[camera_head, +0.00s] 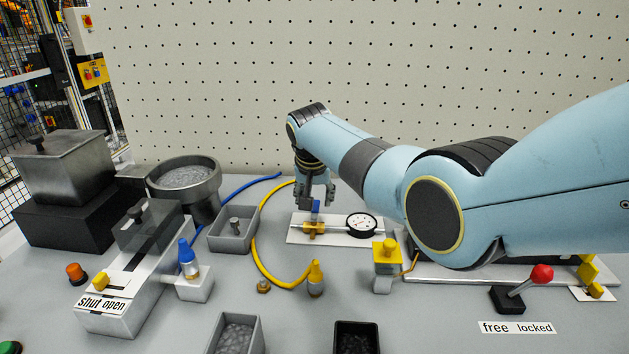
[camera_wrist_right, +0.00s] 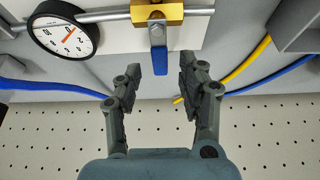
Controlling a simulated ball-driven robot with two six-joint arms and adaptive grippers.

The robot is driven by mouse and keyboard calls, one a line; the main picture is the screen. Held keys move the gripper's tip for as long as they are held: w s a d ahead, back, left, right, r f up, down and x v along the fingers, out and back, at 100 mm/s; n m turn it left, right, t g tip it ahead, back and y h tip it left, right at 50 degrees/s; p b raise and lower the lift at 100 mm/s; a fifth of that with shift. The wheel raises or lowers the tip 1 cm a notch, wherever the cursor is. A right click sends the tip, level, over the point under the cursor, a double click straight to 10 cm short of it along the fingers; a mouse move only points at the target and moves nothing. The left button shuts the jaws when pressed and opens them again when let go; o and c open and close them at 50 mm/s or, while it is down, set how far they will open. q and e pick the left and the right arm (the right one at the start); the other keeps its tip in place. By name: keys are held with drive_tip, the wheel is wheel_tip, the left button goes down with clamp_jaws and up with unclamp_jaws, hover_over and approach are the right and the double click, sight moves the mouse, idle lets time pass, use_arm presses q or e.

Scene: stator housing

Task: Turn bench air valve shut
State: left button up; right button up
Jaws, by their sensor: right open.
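The bench air valve has a brass body (camera_head: 313,228) on a white plate (camera_head: 299,240), with the gauge (camera_head: 362,225) to its right in the head view. Its blue lever (camera_head: 316,207) stands up from the body. In the right wrist view the brass body (camera_wrist_right: 157,12) sits on a metal pipe, and the blue lever (camera_wrist_right: 159,62) points across the pipe. My right gripper (camera_head: 316,198) is open right above the valve. In the wrist view its fingertips (camera_wrist_right: 174,68) are close to the lever's end; I cannot tell whether they touch it. My left gripper is out of view.
A grey bin (camera_head: 234,243) and a yellow hose (camera_head: 258,250) lie left of the valve. A yellow-topped fitting (camera_head: 315,278) stands in front. A red-knobbed lever (camera_head: 541,274) stands at right. My right arm covers the bench's back right. A pegboard (camera_head: 250,80) rises behind.

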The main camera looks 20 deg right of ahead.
sight(313, 219)
drive_tip(key=v, duration=1.1)
drive_tip(key=shift+f, duration=0.15)
idle(0.3)
